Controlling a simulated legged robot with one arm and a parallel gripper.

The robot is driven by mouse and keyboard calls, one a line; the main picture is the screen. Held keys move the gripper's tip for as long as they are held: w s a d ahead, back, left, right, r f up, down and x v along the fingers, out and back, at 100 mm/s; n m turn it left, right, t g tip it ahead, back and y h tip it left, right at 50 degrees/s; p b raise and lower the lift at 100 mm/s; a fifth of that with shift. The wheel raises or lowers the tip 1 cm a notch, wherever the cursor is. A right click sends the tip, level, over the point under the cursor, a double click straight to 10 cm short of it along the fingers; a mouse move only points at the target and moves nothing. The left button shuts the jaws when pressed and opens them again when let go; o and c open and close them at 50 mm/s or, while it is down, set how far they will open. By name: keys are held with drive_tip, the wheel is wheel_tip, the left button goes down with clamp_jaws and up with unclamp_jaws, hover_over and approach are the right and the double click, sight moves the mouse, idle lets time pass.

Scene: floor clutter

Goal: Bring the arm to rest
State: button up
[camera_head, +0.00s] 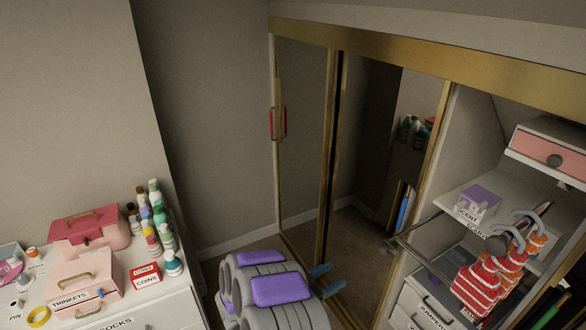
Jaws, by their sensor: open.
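My arm, grey with purple panels, shows at the bottom middle of the head view, folded close in front of my body. My gripper (327,279) is at its right end, with two blue fingertips spread apart. Nothing shows between them. The gripper is in front of the mirrored wardrobe doors and appears clear of them. The rest of the arm is cut off by the lower picture edge.
A white dresser at left holds pink boxes (96,229), a red coins box (146,274) and several bottles (158,215). At right, the open wardrobe has a pulled-out rail with red striped hanging items (478,287), shelves and drawers. Some carpet shows near the doors.

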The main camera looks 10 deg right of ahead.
drive_tip(key=w+a+r+n+t+y+b, duration=0.1)
drive_tip(key=w+a+r+n+t+y, duration=0.25)
drive_tip(key=w+a+y, duration=0.8)
drive_tip(key=s+a+r+n+g+y, duration=0.2)
drive_tip(key=s+a+r+n+y, duration=0.3)
drive_tip(key=s+a+r+y, duration=0.45)
drive_tip(key=s+d+n+g+h, duration=0.1)
drive_tip(key=s+d+g, duration=0.2)
drive_tip(key=s, duration=1)
drive_tip(key=s+d+r+n+g+h+b, duration=0.1)
drive_tip(key=s+d+g, duration=0.3)
drive_tip(key=s+d, duration=0.5)
drive_tip(key=s+d+r+n+g+h+b, duration=0.1)
drive_tip(key=s+d, duration=0.5)
drive_tip(key=s, duration=1.1)
drive_tip(key=shift+s+d+n+g+h, duration=0.2)
drive_tip(key=shift+n+g+h, duration=0.5)
drive_tip(key=shift+n+g, duration=0.35)
